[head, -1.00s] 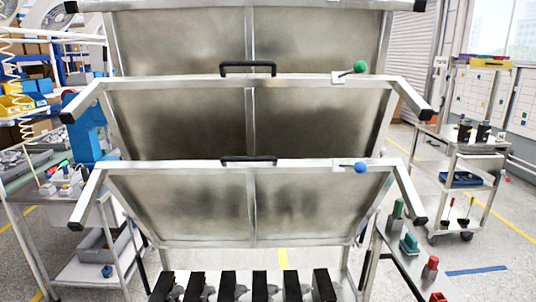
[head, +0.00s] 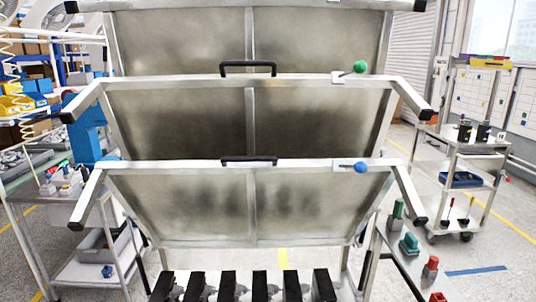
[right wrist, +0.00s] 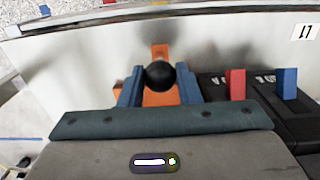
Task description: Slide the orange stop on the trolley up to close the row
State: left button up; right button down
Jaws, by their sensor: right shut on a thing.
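The orange stop (right wrist: 159,98) with a round black knob (right wrist: 160,75) shows in the right wrist view, beside a pale wall or rail. My right gripper (right wrist: 158,86) has its two blue fingers shut on the stop, one on each side of the knob. To the right in that view stand black breaker units (right wrist: 225,90), with one red lever (right wrist: 235,83) and one blue lever (right wrist: 286,83). A gap separates the stop's knob from the red lever. In the head view a row of several black units (head: 260,285) shows at the bottom edge. My left gripper is not in view.
Large tilted metal panels (head: 180,205) with black handles fill the middle of the head view. A side table (head: 395,262) with red and green parts stands at right, and a cart (head: 478,150) farther back. A workbench (head: 25,195) stands at left.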

jog(key=shift+a, duration=0.15)
dwell(0.4)
jog(key=shift+s+a, duration=0.1)
jog(key=shift+a, duration=0.5)
jog(key=c, duration=1)
grip_release()
jog(key=shift+a, duration=0.1)
jog(key=shift+o, duration=0.2)
notch_tip(320, 180, up, 11)
jog(key=shift+f, duration=0.15)
